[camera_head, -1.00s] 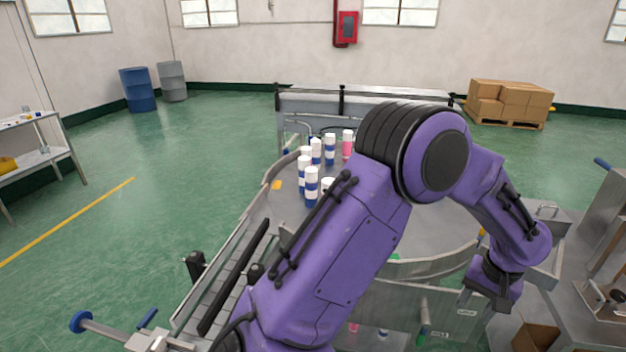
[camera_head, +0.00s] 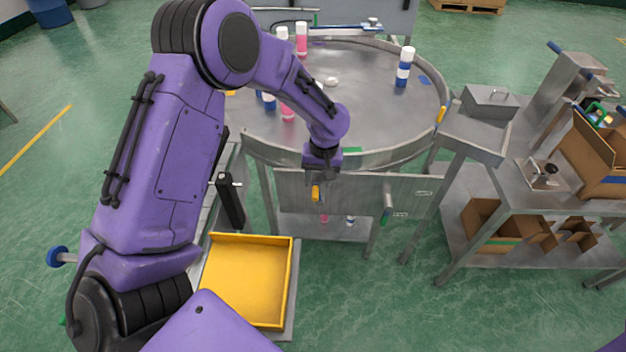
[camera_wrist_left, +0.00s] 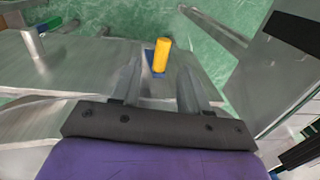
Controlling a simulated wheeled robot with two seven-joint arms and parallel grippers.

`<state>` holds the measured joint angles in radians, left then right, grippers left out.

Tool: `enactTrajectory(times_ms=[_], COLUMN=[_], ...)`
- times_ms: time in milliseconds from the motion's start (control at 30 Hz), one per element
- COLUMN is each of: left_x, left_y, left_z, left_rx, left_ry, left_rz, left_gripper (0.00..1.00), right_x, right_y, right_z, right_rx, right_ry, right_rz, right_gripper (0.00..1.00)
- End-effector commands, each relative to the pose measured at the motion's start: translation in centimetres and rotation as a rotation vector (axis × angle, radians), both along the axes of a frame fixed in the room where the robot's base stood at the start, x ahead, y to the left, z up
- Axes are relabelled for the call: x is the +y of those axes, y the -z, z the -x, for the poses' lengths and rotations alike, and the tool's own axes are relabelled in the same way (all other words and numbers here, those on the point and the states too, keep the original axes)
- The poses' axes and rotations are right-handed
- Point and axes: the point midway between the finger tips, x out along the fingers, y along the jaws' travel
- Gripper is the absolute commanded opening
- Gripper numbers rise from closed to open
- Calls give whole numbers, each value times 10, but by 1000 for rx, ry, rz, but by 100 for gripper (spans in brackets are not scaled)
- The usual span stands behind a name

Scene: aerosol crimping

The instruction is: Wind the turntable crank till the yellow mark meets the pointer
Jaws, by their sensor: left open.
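The round grey turntable (camera_head: 375,115) stands in the middle of the head view, partly behind my left arm. A small yellow patch (camera_head: 231,93) shows at its left edge, partly hidden by my arm; blue and green patches lie elsewhere on it. A yellow-orange pointer-like piece (camera_head: 441,114) stands at the right rim. A yellow crank knob (camera_head: 316,192) is at the front panel. My left gripper (camera_head: 318,180) is open just above it. In the left wrist view the knob (camera_wrist_left: 160,55) appears between the open fingers (camera_wrist_left: 158,75); contact cannot be told. My right gripper is out of view.
Several bottles, including a white-blue one (camera_head: 404,68), stand on the turntable. A yellow tray (camera_head: 247,280) lies at front left. A steel bench with cardboard boxes (camera_head: 488,222) stands right.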

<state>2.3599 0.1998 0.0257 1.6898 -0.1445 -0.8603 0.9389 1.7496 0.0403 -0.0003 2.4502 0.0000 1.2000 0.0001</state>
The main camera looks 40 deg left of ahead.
Motion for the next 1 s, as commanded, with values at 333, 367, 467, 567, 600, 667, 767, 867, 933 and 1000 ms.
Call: enactTrajectory(times_ms=[333,367,467,567,600,667,767,867,933,1000], left_x=[3,3,3,3,3,3,4,6,6,7], left_y=[36,36,36,36,36,36,36,36,36,35], left_z=[2,2,2,2,2,2,2,2,3,4], left_rx=[-1,-1,-2,-1,-1,-1,-1,-2,-6,-15], left_ry=[0,0,0,0,0,0,-1,0,-1,-3], left_rz=[-1,-1,-1,-1,-1,-1,-1,1,8,22], left_gripper=[45,45,45,29,16,0,0,0,0,0], right_x=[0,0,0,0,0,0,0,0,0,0], right_y=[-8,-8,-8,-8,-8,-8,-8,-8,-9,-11], right_z=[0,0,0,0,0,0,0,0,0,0], right_rx=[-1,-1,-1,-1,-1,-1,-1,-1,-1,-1], right_ry=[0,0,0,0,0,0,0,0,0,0], right_rz=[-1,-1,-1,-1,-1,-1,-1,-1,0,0], right_gripper=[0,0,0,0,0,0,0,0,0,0])
